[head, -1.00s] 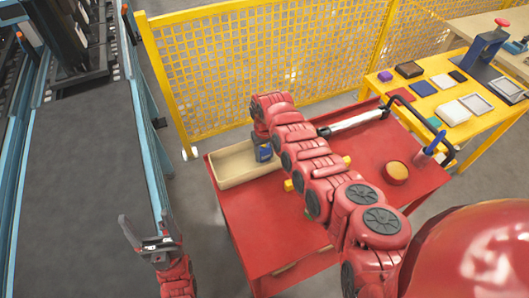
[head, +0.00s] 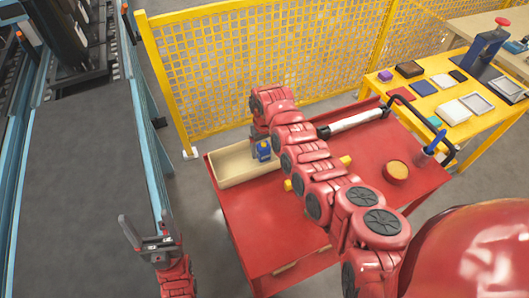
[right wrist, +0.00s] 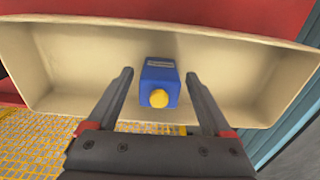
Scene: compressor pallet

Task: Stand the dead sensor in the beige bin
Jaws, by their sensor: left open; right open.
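The sensor, a blue block with a yellow round end (right wrist: 159,82), stands in the beige bin (right wrist: 62,98), near its middle in the right wrist view. In the head view the blue sensor (head: 263,151) is at the bin's right part, and the beige bin (head: 222,182) sits on the red cart's left corner. My right gripper (right wrist: 160,76) is open, one finger on each side of the sensor with a gap to both. In the head view its fingers are mostly hidden by my arm. My left gripper (head: 147,228) is open and empty, left of the cart.
A yellow mesh fence (head: 250,65) stands behind. A yellow table (head: 400,95) with several small boxes is at right.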

